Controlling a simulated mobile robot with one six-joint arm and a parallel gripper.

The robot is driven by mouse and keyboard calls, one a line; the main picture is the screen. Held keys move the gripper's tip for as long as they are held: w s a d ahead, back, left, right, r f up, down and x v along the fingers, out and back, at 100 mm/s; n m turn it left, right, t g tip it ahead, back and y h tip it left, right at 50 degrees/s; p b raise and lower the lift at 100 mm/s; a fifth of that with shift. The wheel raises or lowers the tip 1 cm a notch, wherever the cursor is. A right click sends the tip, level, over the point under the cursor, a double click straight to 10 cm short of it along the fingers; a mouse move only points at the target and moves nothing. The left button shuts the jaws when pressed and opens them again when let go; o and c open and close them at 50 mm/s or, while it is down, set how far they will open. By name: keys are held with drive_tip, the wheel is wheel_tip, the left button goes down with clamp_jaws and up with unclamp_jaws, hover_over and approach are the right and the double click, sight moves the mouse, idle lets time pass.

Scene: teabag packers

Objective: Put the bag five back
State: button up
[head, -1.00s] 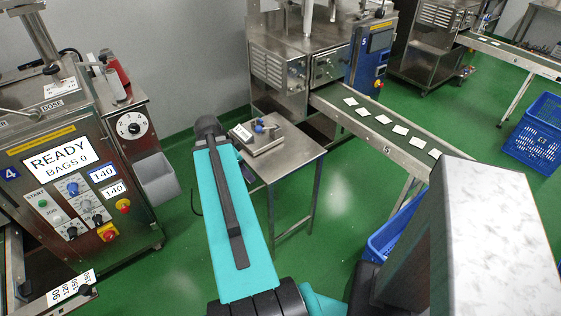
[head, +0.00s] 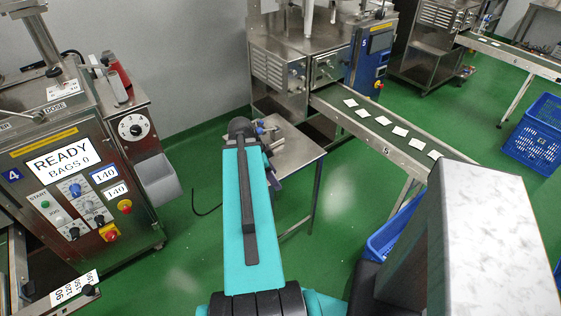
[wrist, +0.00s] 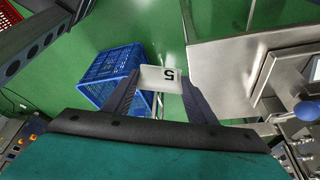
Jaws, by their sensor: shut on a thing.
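In the wrist view a small white bag marked 5 (wrist: 161,79) is held between the two dark fingers of my gripper (wrist: 160,84). The gripper is shut on it, with green floor and part of a blue crate behind. In the head view my teal arm hides the gripper and the bag. The arm's far end overlaps the left side of a small steel table (head: 299,158). Conveyor 5 (head: 423,160) carries several white bags (head: 382,120) in a spaced row.
Blue crates stand under conveyor 5 (head: 385,240) and at the right (head: 540,135). Machine 4 (head: 75,185), reading READY BAGS 0, is at the left. The wrist view shows a blue crate (wrist: 100,72) and a steel table top (wrist: 225,65). Green floor is open between machine 4 and the table.

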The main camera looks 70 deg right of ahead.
drive_tip(key=shift+w+d+f+p, duration=0.25)
drive_tip(key=shift+w+d+p, duration=0.35)
drive_tip(key=shift+d, duration=2)
drive_tip(key=shift+w+d+f+p, duration=0.3)
drive_tip(key=shift+d+p, duration=0.65)
drive_tip(key=shift+d, duration=1.6)
drive_tip(key=shift+w+d+f+p, duration=0.2)
drive_tip(key=shift+w+d+p, duration=0.45)
drive_tip(key=shift+d, duration=1.95)
drive_tip(key=shift+s, duration=0.15)
drive_tip(key=shift+f+p, duration=0.95)
drive_tip(key=shift+f, duration=0.8)
drive_tip(key=shift+f, duration=0.15)
drive_tip(key=o, duration=1.1)
drive_tip(key=shift+r, duration=0.2)
drive_tip(key=shift+b+v, duration=1.9)
drive_tip(key=shift+v, duration=4.05)
